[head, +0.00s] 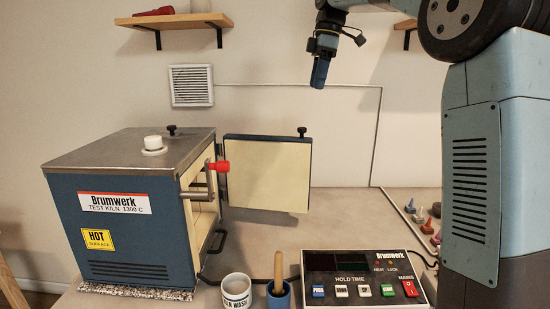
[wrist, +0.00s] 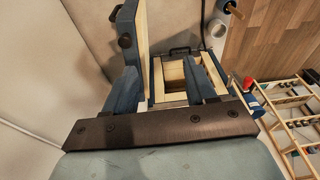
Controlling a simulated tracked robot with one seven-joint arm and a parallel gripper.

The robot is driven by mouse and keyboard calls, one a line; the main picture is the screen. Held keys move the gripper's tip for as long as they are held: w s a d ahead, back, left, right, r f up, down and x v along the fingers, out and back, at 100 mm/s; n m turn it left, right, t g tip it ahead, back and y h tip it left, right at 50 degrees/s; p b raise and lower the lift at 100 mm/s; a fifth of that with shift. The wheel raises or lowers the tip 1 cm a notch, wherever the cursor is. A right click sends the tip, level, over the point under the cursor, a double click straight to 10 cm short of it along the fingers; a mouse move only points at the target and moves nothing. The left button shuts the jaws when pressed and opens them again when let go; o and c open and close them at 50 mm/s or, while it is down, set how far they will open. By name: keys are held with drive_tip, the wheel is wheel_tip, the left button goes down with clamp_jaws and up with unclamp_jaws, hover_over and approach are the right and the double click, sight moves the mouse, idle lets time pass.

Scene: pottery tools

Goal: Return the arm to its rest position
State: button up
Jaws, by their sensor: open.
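My gripper (head: 319,82) hangs in the air at the top centre of the head view, above and behind the kiln door and apart from everything. In the wrist view my gripper (wrist: 164,82) has its two blue fingers spread with nothing held between them. My arm comes in from the upper right of the head view, raised over the table. The kiln (head: 130,205) stands at the left with its pale chamber open to the right. It also shows beyond my fingers in the wrist view (wrist: 157,88).
The kiln door (head: 266,172) stands wide open. A control panel (head: 365,277), a white wash cup (head: 236,291) and a blue cup (head: 279,297) with a wooden handle sit in front. Small cones (head: 427,226) lie at the right. A shelf (head: 172,20) hangs on the wall.

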drive_tip(key=s+d+f+m+t, duration=0.2)
drive_tip(key=s+d+f+m, duration=0.2)
drive_tip(key=s, duration=0.7)
drive_tip(key=s+d+f+m+t+h, duration=0.1)
drive_tip(key=s+d+f+m+t, duration=0.1)
drive_tip(key=s+f+m, duration=0.6)
drive_tip(key=s+d+f+m+t+h, duration=0.1)
drive_tip(key=s+d+f+m, duration=0.4)
drive_tip(key=s, duration=1)
wheel_tip(320, 180, down, 4)
drive_tip(key=shift+s+d+r+m+t, duration=0.3)
drive_tip(key=shift+m+t, duration=0.1)
drive_tip(key=shift+m, duration=0.1)
